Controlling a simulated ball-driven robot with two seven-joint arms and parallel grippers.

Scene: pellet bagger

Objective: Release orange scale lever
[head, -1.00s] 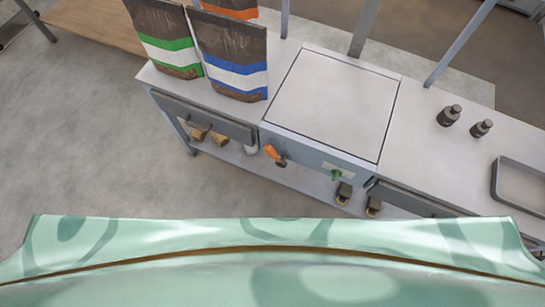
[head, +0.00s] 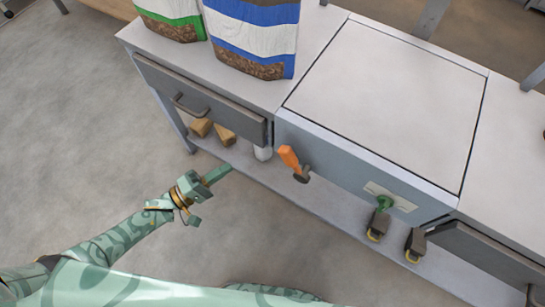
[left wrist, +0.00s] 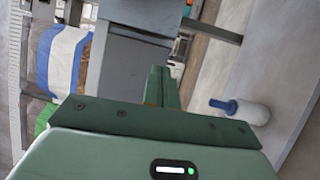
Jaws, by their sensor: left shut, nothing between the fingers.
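The orange scale lever (head: 289,157) is on the front face of the scale, near its left end, in the head view. Its handle tilts up and to the left from a dark grey pivot (head: 302,175). My left gripper (head: 222,172) is to the left of the lever and a little lower in the picture, clearly apart from it. Its fingers are shut and empty, pointing toward the bench. They also show in the left wrist view (left wrist: 161,86), where I cannot make out the lever. My right gripper is not in view.
The scale plate (head: 385,95) is bare. A blue-striped bag (head: 252,38) stands on the bench above a drawer (head: 200,100). Wooden blocks (head: 222,134) lie on the lower shelf. Floor in front is clear.

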